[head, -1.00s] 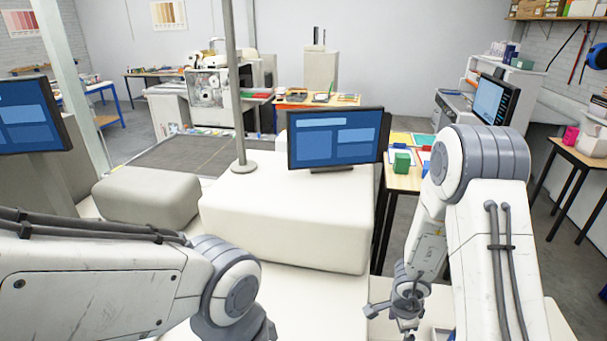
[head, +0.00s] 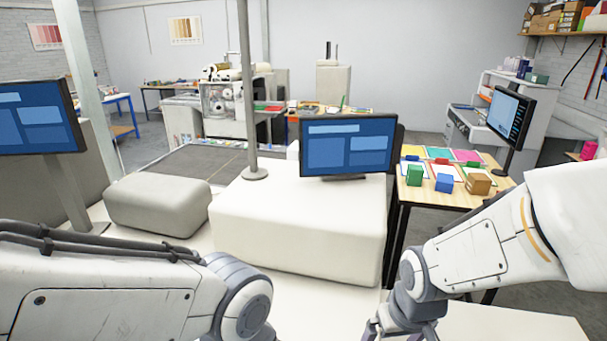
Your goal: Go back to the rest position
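My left arm (head: 110,295) comes in from the left edge and bends down at a grey joint at the bottom. The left gripper is below the picture and hidden. My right arm (head: 480,255) comes in from the right and slopes down to the bottom middle. Part of the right gripper (head: 395,331) shows at the bottom edge, in front of the white block. Its fingertips are cut off, so its opening cannot be told. No held object shows at it.
A white block (head: 290,236) carries a monitor (head: 347,147) and a pole (head: 249,110). To the right, a wooden table (head: 432,202) holds green (head: 414,176), blue (head: 444,184) and brown (head: 478,184) boxes and coloured sheets. Another monitor (head: 508,117) stands behind it.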

